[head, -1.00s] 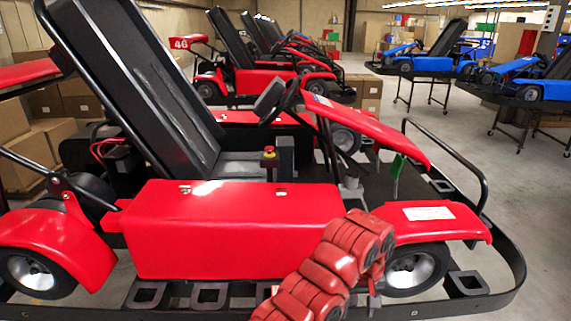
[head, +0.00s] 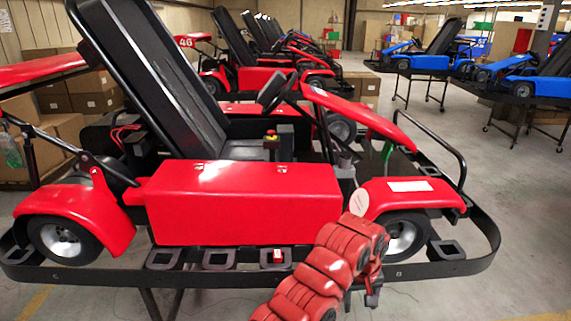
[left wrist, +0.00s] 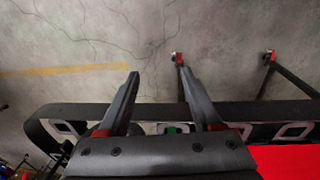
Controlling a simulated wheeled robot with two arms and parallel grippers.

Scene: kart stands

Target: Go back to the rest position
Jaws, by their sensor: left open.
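My left arm, red and segmented, reaches in at the bottom middle of the head view, in front of the red kart (head: 240,205). Its dark left gripper (head: 372,288) is small there, below the kart's front wheel. In the left wrist view the two dark fingers of the left gripper (left wrist: 162,72) are spread apart with nothing between them. They are seen over the dark rim of the kart stand (left wrist: 265,112). My right gripper is not in view.
The kart stand's rim (head: 460,268) curves around the kart and has square slots. A small red block (head: 278,256) sits at one slot. A green piece (left wrist: 173,128) shows at a slot in the wrist view. Blue karts (head: 425,63) stand back right. Floor (head: 520,240) is clear at right.

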